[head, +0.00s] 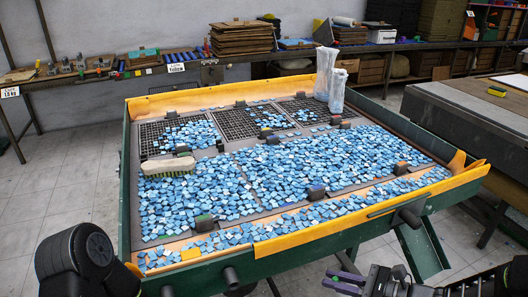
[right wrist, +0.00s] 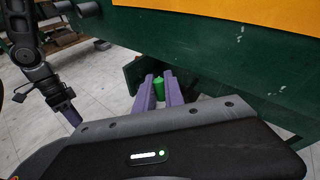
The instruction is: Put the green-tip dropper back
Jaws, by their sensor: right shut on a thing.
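My right gripper (head: 344,282) is at the bottom of the head view, in front of the table's near side. In the right wrist view its purple fingers (right wrist: 159,92) are shut on a small green thing, which I take for the green-tip dropper (right wrist: 158,86). Only its green part shows; the rest is hidden by the fingers and gripper body. A dark block with a green top (head: 204,222) stands among the tiles near the tray's front left. In the right wrist view, what appears to be my left gripper (right wrist: 69,113) hangs at the left; its opening is unclear.
A green table (head: 125,215) with an orange lining (head: 330,231) holds many blue tiles and dark grids. Dark blocks, one with an orange top (head: 400,167), stand among them. A brush (head: 168,169) lies at the left; clear bags (head: 337,92) stand at the back. A green chute (head: 424,250) hangs at the front right.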

